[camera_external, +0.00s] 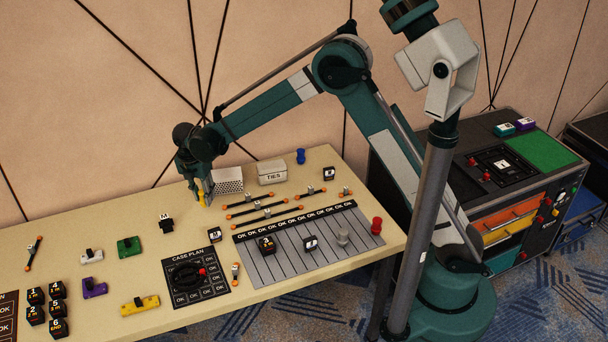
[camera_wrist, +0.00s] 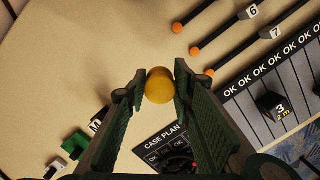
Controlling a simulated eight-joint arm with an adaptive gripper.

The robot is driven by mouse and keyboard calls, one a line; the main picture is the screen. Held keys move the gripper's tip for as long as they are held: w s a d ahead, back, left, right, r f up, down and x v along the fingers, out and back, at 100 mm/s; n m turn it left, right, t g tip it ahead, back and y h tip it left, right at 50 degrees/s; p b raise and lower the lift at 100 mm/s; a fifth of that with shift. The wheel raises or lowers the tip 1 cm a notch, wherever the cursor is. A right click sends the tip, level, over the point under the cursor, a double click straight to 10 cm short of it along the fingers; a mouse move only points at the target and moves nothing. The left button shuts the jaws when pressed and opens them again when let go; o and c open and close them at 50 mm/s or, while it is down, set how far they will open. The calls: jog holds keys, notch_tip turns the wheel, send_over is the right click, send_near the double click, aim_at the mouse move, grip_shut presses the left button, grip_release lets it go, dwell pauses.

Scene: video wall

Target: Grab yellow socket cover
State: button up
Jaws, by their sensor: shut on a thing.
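The yellow socket cover (camera_wrist: 160,86) is a small rounded yellow piece between the two fingertips in the wrist view. My gripper (camera_wrist: 152,90) is shut on it, with a finger pad on each side. In the external view my gripper (camera_external: 204,191) points down over the back part of the table, and a bit of the yellow cover (camera_external: 201,198) shows at its fingers. Whether the cover touches the table or is held above it, I cannot tell.
A perforated grey box (camera_external: 229,180) stands close to the right of my gripper, with the TIES box (camera_external: 272,172) beyond it. Black rods with orange ends (camera_external: 249,199) lie to the right. A black block (camera_external: 166,223) sits in front left. Bare table lies to the left.

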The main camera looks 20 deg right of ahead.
jog(key=shift+r, duration=0.95)
